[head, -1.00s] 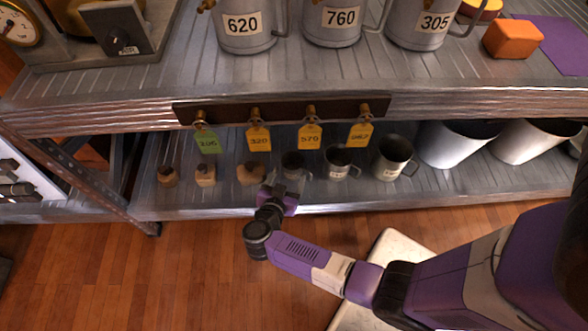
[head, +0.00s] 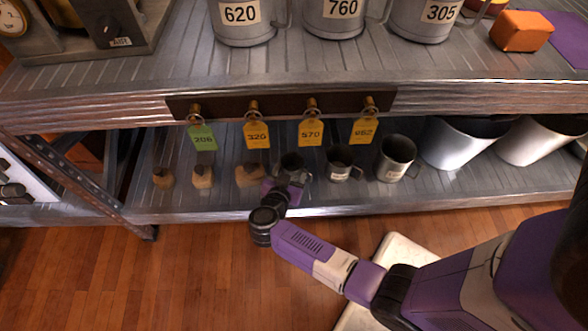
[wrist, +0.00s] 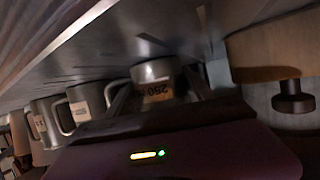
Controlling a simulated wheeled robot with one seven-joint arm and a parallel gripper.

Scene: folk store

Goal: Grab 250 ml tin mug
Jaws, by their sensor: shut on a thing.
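The 250 ml tin mug is a small grey metal mug (wrist: 152,72) with a tan label reading 250, seen in the wrist view between my gripper's fingers. In the head view the mug (head: 292,162) stands on the lower shelf, partly hidden by my gripper (head: 286,184). In the wrist view my gripper (wrist: 160,105) is shut on the mug, the dark fingers on either side of it. The mug looks to be at shelf height; I cannot tell whether it touches the shelf.
Two larger labelled mugs, one (head: 340,162) and another (head: 396,158), stand to its right. Hanging tags (head: 311,132) and the upper shelf edge (head: 440,98) are above. Large pots (head: 458,145) stand farther right.

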